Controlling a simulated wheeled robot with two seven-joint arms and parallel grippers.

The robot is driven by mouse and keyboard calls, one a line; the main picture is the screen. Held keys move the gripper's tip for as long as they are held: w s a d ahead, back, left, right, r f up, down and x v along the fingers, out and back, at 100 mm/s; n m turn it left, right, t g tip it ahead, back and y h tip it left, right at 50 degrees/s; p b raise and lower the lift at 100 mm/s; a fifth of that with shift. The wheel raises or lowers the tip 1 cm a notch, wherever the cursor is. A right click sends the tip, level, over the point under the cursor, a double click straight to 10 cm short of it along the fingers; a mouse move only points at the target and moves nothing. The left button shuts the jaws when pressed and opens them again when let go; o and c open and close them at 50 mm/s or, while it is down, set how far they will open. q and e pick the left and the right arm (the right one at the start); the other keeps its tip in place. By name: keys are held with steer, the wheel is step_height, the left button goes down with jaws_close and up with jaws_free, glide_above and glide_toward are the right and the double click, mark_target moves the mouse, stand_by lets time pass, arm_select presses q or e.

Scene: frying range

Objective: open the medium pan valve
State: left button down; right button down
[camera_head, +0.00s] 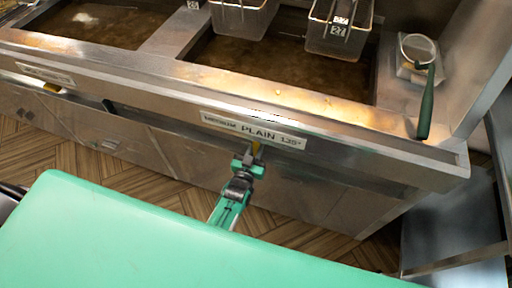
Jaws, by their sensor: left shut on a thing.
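The fryer pan (280,66) behind the label holds brown oil. My right gripper is not in view.
Another yellow handle (52,87) sits under a label plate at the left. Two fry baskets (243,18) (338,40) hang at the back of the pan. A strainer with a green handle (426,102) lies at the right end. Wood-patterned floor (150,175) is open below the cabinet.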

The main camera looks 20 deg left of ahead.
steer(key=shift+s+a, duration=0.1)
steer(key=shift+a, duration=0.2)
